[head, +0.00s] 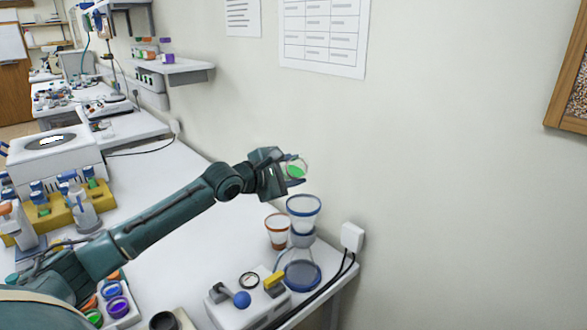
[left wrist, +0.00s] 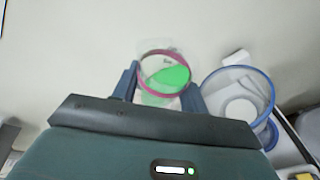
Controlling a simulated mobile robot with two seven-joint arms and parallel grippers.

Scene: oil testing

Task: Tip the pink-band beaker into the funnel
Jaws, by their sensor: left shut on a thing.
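My left gripper (head: 289,174) is shut on the pink-band beaker (head: 296,169), a clear vessel with bright green liquid in it. In the left wrist view the beaker's pink rim (left wrist: 141,67) shows between the two fingers, with the green liquid (left wrist: 170,76) inside. The beaker is held up off the bench, near the wall; its exact tilt is hard to tell. The funnel (head: 304,219) is a clear cone with a blue rim, just below the beaker in the head view. In the left wrist view the funnel (left wrist: 240,76) is right of the beaker, apart from it. My right gripper is out of view.
A brown-rimmed clear cup (head: 278,231) stands left of the funnel. A clear vessel with a blue base (head: 301,276) is under the funnel. A white device with a gauge and blue knob (head: 238,306) is in front.

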